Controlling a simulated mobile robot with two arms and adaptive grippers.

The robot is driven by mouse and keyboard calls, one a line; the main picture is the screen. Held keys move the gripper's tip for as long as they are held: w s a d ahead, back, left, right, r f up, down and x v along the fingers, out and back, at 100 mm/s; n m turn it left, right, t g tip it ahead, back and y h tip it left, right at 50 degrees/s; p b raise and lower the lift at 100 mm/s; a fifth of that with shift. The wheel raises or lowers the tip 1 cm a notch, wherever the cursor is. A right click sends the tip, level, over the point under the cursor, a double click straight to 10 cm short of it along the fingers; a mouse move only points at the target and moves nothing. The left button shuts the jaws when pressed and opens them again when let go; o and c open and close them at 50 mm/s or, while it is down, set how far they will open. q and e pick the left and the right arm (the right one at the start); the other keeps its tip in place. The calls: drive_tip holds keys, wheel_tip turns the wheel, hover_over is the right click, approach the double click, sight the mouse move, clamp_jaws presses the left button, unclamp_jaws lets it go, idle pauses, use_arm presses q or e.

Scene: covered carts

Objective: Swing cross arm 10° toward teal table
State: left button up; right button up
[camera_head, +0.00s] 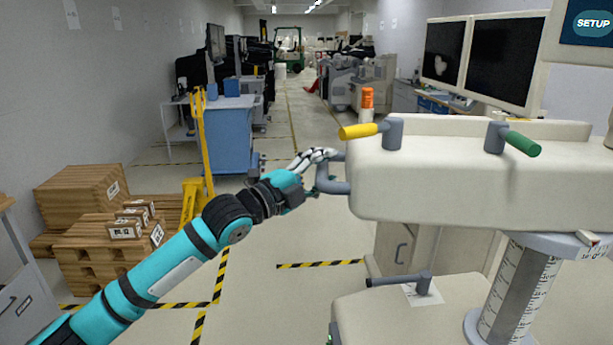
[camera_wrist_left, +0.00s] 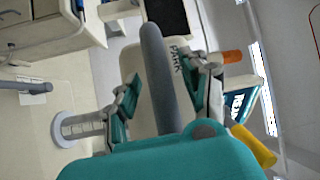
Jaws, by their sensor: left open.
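The cross arm (camera_head: 440,185) is a thick cream horizontal beam at the right of the head view, on a grey column marked with a scale (camera_head: 512,285). A grey loop handle (camera_head: 334,187) sticks out of its left end. My left gripper (camera_head: 316,163) is at this handle, reaching in from the left. In the left wrist view the handle's grey bar (camera_wrist_left: 153,50) runs between the two open fingers (camera_wrist_left: 160,88); I cannot tell whether they touch it. The word PARK shows on the beam's end. My right gripper is out of view. No clearly teal table shows; a blue-sided table (camera_head: 228,135) stands behind.
A yellow handle (camera_head: 360,131) and a green handle (camera_head: 520,143) stick out of the beam. A cream base (camera_head: 455,295) with a grey lever is below. Wooden crates (camera_head: 85,195) and a yellow pallet jack (camera_head: 197,190) stand left. Open floor lies between.

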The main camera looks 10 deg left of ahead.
use_arm(q)
drive_tip(key=v, duration=1.2)
drive_tip(key=shift+a, duration=0.3)
drive_tip(key=shift+w, duration=0.1)
drive_tip(key=shift+f, duration=0.1)
idle(0.4)
